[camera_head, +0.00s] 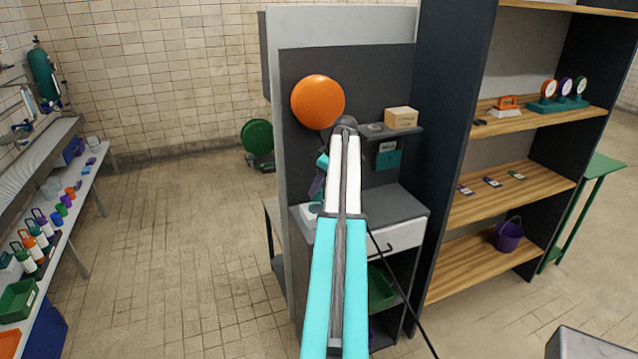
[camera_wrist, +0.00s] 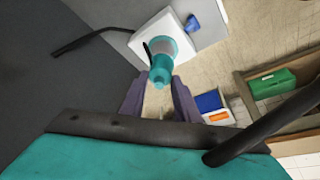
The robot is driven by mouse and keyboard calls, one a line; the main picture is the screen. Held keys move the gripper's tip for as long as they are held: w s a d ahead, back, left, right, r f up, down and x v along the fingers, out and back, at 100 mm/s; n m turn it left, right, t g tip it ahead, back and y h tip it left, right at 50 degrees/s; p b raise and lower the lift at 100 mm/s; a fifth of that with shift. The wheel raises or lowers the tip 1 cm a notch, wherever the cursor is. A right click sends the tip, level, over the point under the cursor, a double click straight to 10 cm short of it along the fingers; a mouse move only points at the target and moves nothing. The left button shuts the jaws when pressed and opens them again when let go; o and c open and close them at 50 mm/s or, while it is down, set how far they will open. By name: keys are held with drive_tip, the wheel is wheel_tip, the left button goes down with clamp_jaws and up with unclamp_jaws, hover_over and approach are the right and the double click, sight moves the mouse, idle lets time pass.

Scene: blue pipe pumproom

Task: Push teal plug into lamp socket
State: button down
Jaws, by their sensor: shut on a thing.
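My gripper (camera_wrist: 160,82) has purple fingers, shut on the teal plug (camera_wrist: 162,62) in the wrist view. The plug's far end overlaps a white box (camera_wrist: 140,38) there; I cannot tell whether it touches the box. A dark curved piece shows beside the plug's rim. In the head view my gripper (camera_head: 318,180) is beside the grey panel, above the counter, mostly hidden by my arm. The white box (camera_head: 306,212) shows partly on the counter. I cannot make out the lamp socket's opening. An orange round lamp-like disc (camera_head: 318,102) is on the panel.
A small shelf (camera_head: 392,132) with a cardboard box (camera_head: 401,117) juts from the panel. A tall shelf unit (camera_head: 515,193) stands right, a loaded bench (camera_head: 70,190) left.

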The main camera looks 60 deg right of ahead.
sight(317, 194)
drive_tip(key=shift+f+b, duration=0.6)
drive_tip(key=shift+f, duration=1.05)
drive_tip(key=shift+g+h, duration=0.3)
drive_tip(key=shift+g, duration=0.3)
drive_tip(key=shift+w+a, duration=0.15)
drive_tip(key=shift+w, duration=0.15)
idle(1.0)
drive_tip(key=shift+f, duration=0.6)
idle(0.7)
drive_tip(key=c, duration=1.3)
unclamp_jaws()
drive_tip(key=shift+o, duration=0.2)
